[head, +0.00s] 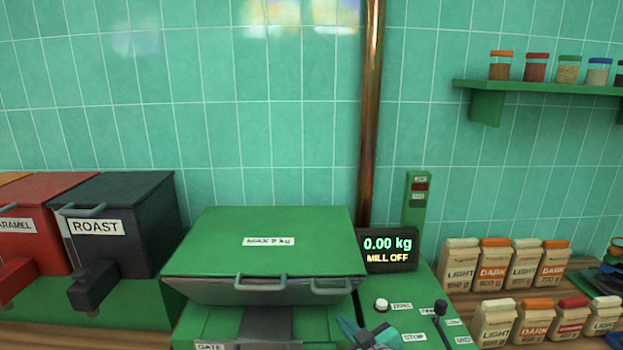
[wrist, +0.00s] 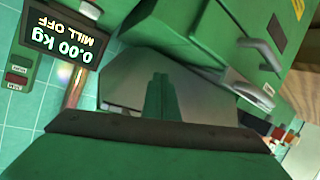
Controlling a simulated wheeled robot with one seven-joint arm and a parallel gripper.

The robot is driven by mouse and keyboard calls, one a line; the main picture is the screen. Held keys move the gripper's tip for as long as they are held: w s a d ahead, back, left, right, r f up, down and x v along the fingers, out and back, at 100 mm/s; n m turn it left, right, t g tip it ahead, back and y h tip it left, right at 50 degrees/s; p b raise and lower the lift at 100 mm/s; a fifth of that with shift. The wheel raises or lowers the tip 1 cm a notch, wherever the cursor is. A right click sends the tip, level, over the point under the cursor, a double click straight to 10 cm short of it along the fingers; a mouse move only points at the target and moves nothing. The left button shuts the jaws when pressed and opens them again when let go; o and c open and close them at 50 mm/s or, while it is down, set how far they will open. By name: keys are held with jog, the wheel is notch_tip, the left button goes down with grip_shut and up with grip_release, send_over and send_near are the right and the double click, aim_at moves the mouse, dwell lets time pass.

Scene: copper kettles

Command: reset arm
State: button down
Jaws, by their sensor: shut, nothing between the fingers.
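My gripper (head: 364,332) shows only partly at the bottom edge of the head view, low in front of the green mill, just left of the STOP label. In the wrist view my gripper (wrist: 160,88) has its two green fingers together in the middle, with nothing between them. The wrist picture is turned over, so the display reads upside down. The mill (head: 265,240) has a closed green lid labelled MAX 2 kg. Its display (head: 389,250) reads 0.00 kg, MILL OFF, and also shows in the wrist view (wrist: 67,43).
A dark ROAST bin (head: 125,225) and a red CARAMEL bin (head: 40,220) stand at left. A white button (head: 381,305) and a black lever (head: 440,308) are near my gripper. Bags (head: 495,282) stand at right below a jar shelf (head: 530,88). A copper pipe (head: 369,120) rises behind.

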jog(key=s+a+f+m+t+h, duration=0.2)
jog(key=s+a+f+m+t, duration=0.1)
jog(key=s+a+f+m, duration=0.5)
jog(key=s+a+f+m+h, duration=0.2)
jog(key=s+a+f+h, duration=0.1)
jog(key=s+f, duration=0.8)
jog(key=s+d+r+n, duration=0.1)
jog(key=s, duration=1.3)
jog(key=s+d+r+n+g, duration=0.1)
jog(key=s+d, duration=0.1)
jog(key=s, duration=1.1)
jog(key=shift+s+r, duration=0.35)
jog(key=shift+w+d, duration=0.1)
jog(key=shift+w, duration=0.05)
jog(key=shift+s+n, duration=0.2)
jog(key=shift+n, duration=0.1)
